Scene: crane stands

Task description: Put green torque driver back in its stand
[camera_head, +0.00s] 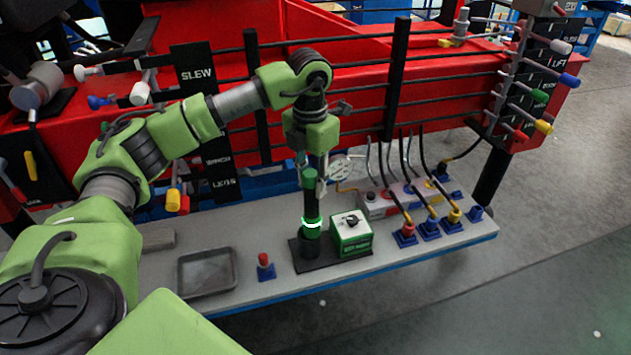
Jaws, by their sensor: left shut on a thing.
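The green torque driver (311,205) is upright, with a green upper part, a dark body and a bright green ring low down. My left gripper (309,172) is shut on its upper part, coming from above. The stand (310,248) is a dark round holder on a black base plate, with a green and white box (351,233) at its right. The driver's lower end is in line with the holder and meets it in the picture. I cannot tell how deep it sits. My right gripper is not in view.
The grey bench (428,243) carries an empty metal tray (208,272), a small red-topped blue piece (265,267) and several cabled connectors on blue bases (429,229). A red crane frame (350,55) with black rails and lever rows stands close behind. The bench front is mostly clear.

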